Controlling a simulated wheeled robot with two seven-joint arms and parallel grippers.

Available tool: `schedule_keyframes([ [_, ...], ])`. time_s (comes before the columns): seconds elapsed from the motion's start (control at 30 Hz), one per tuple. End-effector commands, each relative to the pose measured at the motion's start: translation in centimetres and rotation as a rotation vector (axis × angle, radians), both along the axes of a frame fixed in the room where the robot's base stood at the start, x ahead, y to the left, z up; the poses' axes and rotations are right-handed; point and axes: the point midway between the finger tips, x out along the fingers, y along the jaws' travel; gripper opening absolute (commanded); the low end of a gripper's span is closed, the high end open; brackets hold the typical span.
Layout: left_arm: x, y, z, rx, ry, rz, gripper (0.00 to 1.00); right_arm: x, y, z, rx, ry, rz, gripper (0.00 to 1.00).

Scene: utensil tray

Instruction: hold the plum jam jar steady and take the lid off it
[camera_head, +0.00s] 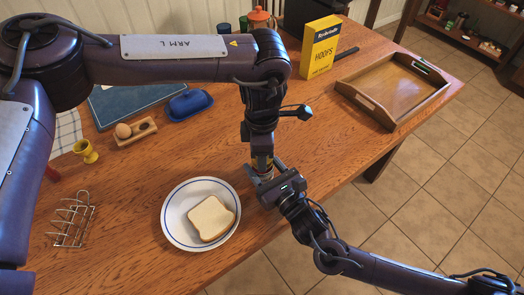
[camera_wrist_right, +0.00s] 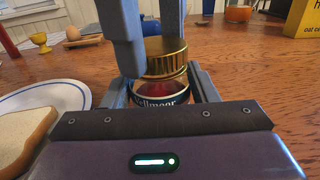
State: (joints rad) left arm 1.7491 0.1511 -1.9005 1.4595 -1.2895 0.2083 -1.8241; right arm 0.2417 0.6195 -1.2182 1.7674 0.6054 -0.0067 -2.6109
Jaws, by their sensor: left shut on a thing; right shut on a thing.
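The plum jam jar (camera_wrist_right: 160,95) stands between the fingers of my right gripper (camera_wrist_right: 163,90); its dark label and red contents show in the right wrist view. The gold lid (camera_wrist_right: 166,58) sits above the jar, slightly tilted and shifted to the right, with the jar's rim and red jam visible below it. My left gripper (camera_head: 262,158) comes down from above, its fingers on the lid. The head view mostly hides jar and lid behind the grippers.
A plate (camera_head: 174,235) with bread (camera_head: 211,218) is just left of the jar. A toast rack (camera_head: 72,222), egg cup (camera_head: 86,151), blue butter dish (camera_head: 189,104), yellow box (camera_head: 320,48) and wooden tray (camera_head: 345,88) stand around. The table right of the jar is clear.

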Motion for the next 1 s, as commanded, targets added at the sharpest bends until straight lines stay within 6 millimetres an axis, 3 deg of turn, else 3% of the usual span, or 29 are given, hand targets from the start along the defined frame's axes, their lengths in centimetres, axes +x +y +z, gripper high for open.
schedule_keyframes([
  [0.4, -0.12, -0.11, 0.0, -0.001, 0.005, 0.981, 0.18, 0.02, 0.0, 0.02, 0.0, 0.0, 0.0, 0.0],
  [1.0, -0.04, -0.17, 0.17, -0.001, 0.001, 2.305, 0.18, 0.01, 0.02, 0.02, 0.0, 0.0, 0.0, 0.0],
])
